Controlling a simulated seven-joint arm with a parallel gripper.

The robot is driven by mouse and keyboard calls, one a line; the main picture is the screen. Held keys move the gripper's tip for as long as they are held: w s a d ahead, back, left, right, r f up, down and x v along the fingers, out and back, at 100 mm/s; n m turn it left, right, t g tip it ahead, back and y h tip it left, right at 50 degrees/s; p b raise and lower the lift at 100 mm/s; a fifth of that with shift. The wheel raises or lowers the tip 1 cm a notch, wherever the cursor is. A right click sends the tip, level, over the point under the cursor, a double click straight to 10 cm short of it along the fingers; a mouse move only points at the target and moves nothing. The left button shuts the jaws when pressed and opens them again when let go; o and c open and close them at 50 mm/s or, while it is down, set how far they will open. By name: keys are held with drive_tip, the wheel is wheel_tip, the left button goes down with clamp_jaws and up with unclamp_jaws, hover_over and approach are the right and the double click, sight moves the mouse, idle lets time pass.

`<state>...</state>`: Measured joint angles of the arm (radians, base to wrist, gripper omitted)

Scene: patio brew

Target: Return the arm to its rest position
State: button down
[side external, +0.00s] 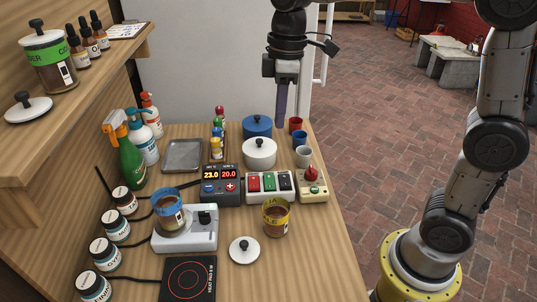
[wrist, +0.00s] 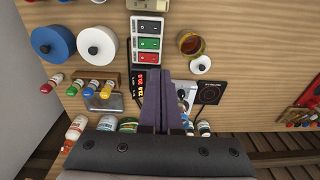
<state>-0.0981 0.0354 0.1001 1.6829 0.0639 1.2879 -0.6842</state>
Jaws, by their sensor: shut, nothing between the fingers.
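My gripper (side external: 281,122) hangs fingers down above the far right part of the table, clear of everything below it. Its long purple fingers are closed together and hold nothing. In the wrist view the closed fingers (wrist: 160,78) point out over the table, with the display box partly hidden behind them. My arm's base stands on the right in the side view, beside the table.
Below are a blue lidded pot (side external: 257,124), a white lidded pot (side external: 259,155) and small cups (side external: 303,157). The table's front right is bare.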

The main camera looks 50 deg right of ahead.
drive_tip(key=s+d+r+m+t, duration=0.1)
drive_tip(key=s+d+r, duration=0.15)
drive_tip(key=s, duration=0.35)
drive_tip(key=s+d+f+m+t, duration=0.2)
drive_tip(key=s+f+m+t, duration=0.2)
drive_tip(key=s, duration=0.9)
drive_tip(key=shift+d+f+m+h, duration=0.15)
drive_tip(key=shift+f+m+h, duration=0.4)
drive_tip(key=shift+m, duration=1.35)
